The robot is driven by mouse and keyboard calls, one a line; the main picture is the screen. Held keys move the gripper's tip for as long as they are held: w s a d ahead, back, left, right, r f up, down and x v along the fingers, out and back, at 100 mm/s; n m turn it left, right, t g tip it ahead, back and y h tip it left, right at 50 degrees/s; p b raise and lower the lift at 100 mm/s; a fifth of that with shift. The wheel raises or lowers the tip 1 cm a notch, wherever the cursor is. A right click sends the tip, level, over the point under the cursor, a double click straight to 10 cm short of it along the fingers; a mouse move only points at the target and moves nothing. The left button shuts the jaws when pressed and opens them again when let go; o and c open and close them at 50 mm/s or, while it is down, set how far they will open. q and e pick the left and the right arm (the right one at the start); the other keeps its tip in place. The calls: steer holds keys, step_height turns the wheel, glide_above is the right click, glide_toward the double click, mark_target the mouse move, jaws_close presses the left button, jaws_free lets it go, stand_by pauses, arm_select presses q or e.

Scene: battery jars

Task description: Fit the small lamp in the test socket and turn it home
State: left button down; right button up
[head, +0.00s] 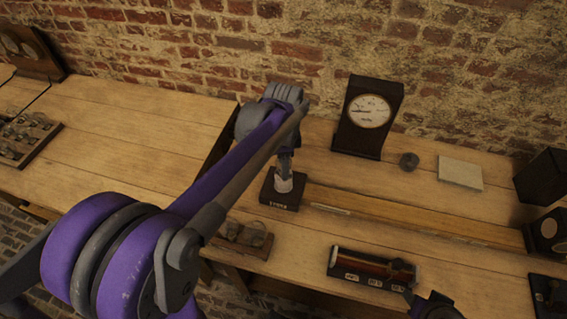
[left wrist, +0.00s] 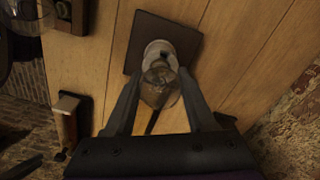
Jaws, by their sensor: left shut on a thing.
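The test socket is a white cylinder on a dark square base (head: 269,193) on the bench, and the base also shows in the left wrist view (left wrist: 137,42). The small lamp, a clear glass bulb (left wrist: 158,86), sits at the mouth of the white socket (left wrist: 157,50). Whether it is fully seated I cannot tell. My left gripper (head: 285,172) comes down from above over the socket. In the left wrist view its two fingers (left wrist: 158,92) are on either side of the glass, shut on the lamp. My right gripper (head: 412,292) is partly seen at the lower edge, its jaws unclear.
A dark-cased dial meter (head: 371,112) stands behind, with a small round knob-like piece (head: 409,161) and a pale block (head: 460,172) to its right. A dark tray with a reddish cylinder (head: 371,268) lies in front. A wooden rack (head: 243,237) sits at the front edge.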

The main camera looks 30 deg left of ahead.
arm_select(q)
steer(key=m, duration=0.6)
steer(key=shift+m, duration=0.3)
steer(key=m, duration=0.5)
steer(key=shift+m, duration=0.3)
steer(key=shift+c, duration=0.8)
jaws_free()
